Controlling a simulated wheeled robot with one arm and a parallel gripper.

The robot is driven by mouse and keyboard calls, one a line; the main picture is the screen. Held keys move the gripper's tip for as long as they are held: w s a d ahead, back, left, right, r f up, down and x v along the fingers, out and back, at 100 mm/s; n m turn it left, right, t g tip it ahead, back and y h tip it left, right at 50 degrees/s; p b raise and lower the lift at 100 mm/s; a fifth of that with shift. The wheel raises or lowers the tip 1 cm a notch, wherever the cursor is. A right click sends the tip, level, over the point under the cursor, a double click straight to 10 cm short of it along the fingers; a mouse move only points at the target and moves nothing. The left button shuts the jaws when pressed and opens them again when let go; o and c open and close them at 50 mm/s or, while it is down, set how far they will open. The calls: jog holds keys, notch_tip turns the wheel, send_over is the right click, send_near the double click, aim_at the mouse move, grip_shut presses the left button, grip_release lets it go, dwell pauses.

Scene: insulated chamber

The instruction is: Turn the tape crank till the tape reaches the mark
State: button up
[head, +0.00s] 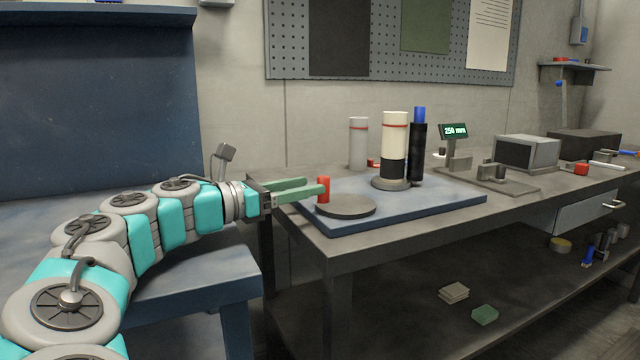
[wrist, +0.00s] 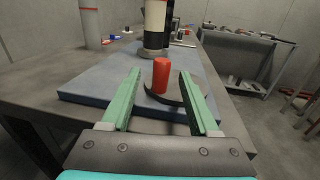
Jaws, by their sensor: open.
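The crank is a dark round disc (head: 346,207) with an upright red knob (head: 323,190) near its rim, at the front left of a blue board on the bench. In the wrist view the red knob (wrist: 161,76) stands between the green fingers of my gripper (wrist: 160,82), with a gap on both sides. My gripper (head: 308,188) is open around the knob. Behind the disc, a cream and black cylinder with a red line (head: 395,135) stands on a round base. A black post with a blue top (head: 417,150) stands beside it. I cannot tell which part is the tape.
The blue board (head: 445,199) lies on a grey bench. A pale cylinder (head: 358,144) stands behind it. A small display (head: 454,131) reads about 250, with its unit unclear. Grey boxes (head: 527,152) stand farther right. The board's right front part is clear.

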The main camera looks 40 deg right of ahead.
aim_at(336, 199)
jog(key=d, duration=0.8)
jog(key=shift+s, duration=0.4)
grip_shut()
